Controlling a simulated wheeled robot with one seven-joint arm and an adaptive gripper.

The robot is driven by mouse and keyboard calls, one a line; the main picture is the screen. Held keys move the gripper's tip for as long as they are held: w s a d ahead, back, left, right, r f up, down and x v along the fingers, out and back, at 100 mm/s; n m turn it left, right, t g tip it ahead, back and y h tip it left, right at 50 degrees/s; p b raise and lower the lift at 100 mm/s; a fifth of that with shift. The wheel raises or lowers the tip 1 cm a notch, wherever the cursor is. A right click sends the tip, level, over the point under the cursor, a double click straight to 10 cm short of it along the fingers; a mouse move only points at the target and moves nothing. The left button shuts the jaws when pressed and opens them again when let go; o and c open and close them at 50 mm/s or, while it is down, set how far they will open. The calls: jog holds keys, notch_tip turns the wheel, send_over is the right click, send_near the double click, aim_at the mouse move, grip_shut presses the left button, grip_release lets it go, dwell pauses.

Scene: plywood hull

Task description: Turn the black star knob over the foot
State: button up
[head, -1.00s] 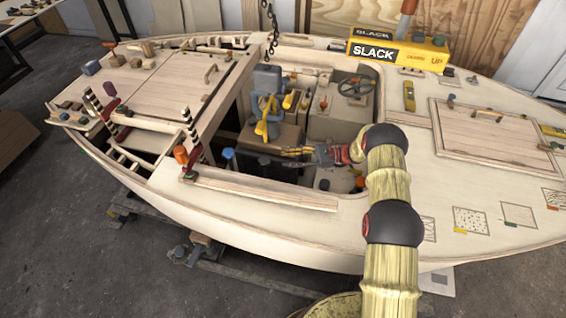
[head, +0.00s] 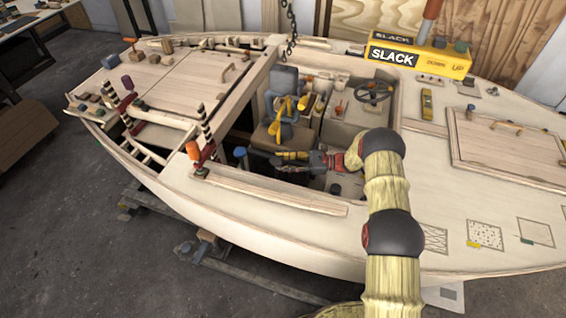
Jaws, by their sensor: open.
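My gripper (head: 289,158) is at the end of my arm, low in the cockpit opening of the plywood hull. Its fingers point left, in front of the base of the blue-grey seat, and are apart with nothing seen between them. A small dark round knob (head: 335,188) shows on the cockpit floor area, below and right of my gripper. It is too small to tell whether it is star-shaped or whether a foot lies under it. A blue-topped post (head: 240,153) stands left of my fingertips.
The steering wheel (head: 374,91) is at the right. A long wooden rail (head: 270,192) and the hull's side lie in front. A yellow SLACK box (head: 440,60) is on deck.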

jog(key=shift+c, duration=0.7)
jog(key=shift+d, duration=0.1)
grip_shut()
